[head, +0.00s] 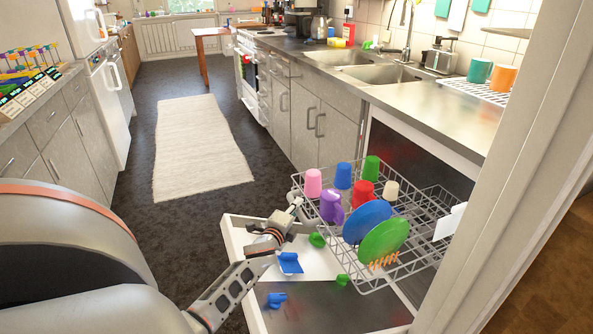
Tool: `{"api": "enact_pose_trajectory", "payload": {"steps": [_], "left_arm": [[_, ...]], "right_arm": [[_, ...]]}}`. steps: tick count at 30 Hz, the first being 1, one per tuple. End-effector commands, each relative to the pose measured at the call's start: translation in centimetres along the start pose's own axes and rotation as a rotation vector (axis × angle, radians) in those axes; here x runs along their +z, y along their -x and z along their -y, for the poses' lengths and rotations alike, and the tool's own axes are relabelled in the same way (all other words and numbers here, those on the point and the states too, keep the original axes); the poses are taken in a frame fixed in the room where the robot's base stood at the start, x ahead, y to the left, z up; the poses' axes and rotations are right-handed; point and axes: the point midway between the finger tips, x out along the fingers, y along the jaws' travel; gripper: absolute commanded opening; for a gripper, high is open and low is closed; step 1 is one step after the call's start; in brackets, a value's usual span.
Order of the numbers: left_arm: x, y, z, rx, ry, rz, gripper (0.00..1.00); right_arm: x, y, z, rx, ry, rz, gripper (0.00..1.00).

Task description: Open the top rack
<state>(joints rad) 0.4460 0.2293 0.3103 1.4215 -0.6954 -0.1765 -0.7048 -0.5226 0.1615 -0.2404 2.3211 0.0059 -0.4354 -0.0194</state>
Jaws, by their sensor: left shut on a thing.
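The top rack (402,262), a grey wire basket, stands out of the dishwasher over its lowered door (235,262). It holds a pink cup (313,183), blue cup (343,176), green cup (371,168), red mug (362,193), purple mug (331,207), beige cup (391,190), blue plate (367,221) and green plate (384,240). My left gripper (294,208) is at the rack's left front edge, shut on it; the fingertips are small and partly hidden. My right gripper is not in view.
Blue and green pieces lie on or above the lowered door, including a blue one (275,300). The counter with sinks (385,73) runs behind. A pale door frame (510,170) stands close at right. Dark floor and a white rug (200,150) lie clear at left.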

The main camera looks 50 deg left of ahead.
Motion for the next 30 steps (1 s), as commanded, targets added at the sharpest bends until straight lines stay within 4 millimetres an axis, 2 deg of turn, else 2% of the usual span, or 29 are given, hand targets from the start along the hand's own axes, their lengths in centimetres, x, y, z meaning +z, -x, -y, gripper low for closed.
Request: {"api": "enact_pose_trajectory", "payload": {"steps": [5,6,7,20,30], "left_arm": [[0.0,0.0,0.0,0.000,0.000,0.000,0.00],[0.0,0.0,0.0,0.000,0.000,0.000,0.25],[0.0,0.0,0.0,0.000,0.000,0.000,0.32],[0.0,0.6,-0.1,0.001,-0.002,0.000,0.32],[-0.1,5.5,-0.1,0.002,-0.001,-0.002,0.32]], "right_arm": [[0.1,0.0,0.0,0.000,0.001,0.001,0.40],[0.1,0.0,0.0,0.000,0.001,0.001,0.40],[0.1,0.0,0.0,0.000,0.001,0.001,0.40],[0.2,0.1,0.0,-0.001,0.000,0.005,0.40],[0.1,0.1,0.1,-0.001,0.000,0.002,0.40]]}}
